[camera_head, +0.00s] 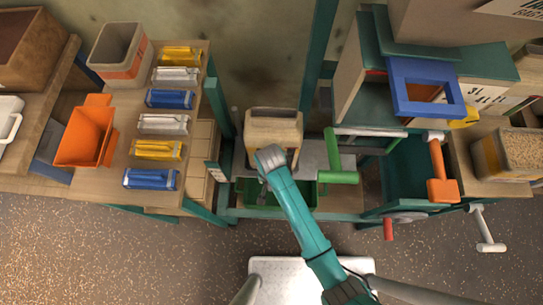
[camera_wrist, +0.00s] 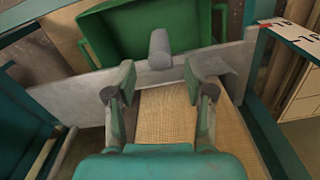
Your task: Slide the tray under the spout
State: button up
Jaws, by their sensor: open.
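A green tray (camera_head: 304,196) lies low in the teal frame, below and partly behind my arm in the head view. It also shows in the wrist view (camera_wrist: 130,32), beyond a flat grey plate (camera_wrist: 90,92). A grey rounded peg (camera_wrist: 160,48) stands at the plate's edge by the tray. My gripper (camera_wrist: 158,78) is open and empty, its two fingers spread on either side of the peg's line and short of it. I see no contact. In the head view my wrist hides the fingers. I cannot clearly make out the spout.
A tan box (camera_head: 273,127) stands just behind my wrist. A left bench (camera_head: 120,195) holds an orange bin (camera_head: 84,136).

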notch_tip(320, 180, down, 8)
dwell(0.4)
grip_shut()
